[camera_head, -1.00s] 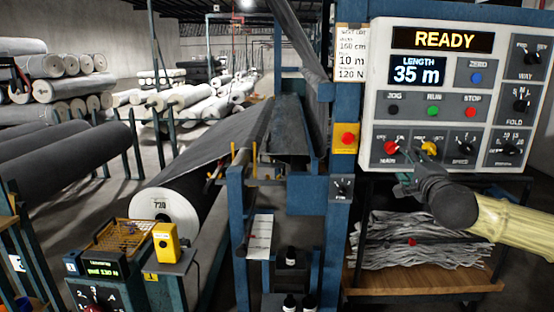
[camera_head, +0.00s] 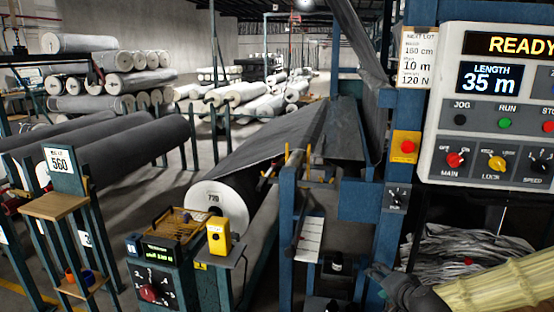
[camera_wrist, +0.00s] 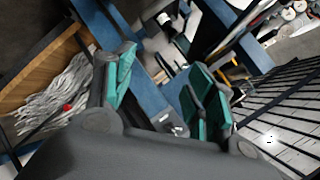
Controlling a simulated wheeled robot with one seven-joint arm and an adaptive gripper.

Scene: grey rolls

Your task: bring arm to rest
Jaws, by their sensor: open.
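My arm (camera_head: 490,291), in a pale yellow sleeve, enters the head view from the lower right. My gripper (camera_head: 378,274) is dark grey and sits low, in front of the blue machine post, below the control panel (camera_head: 500,105). In the wrist view my gripper (camera_wrist: 160,90) shows its two teal-padded fingers spread apart with nothing between them. Behind the fingers is blue machine framing. The panel shows READY and LENGTH 35 m, with MAIN, LOCK and SPEED knobs below.
A shelf of grey scrap strips (camera_head: 465,245) stands beside my gripper, under the panel. A yellow box (camera_head: 218,236) and a small dial console (camera_head: 160,275) stand front left.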

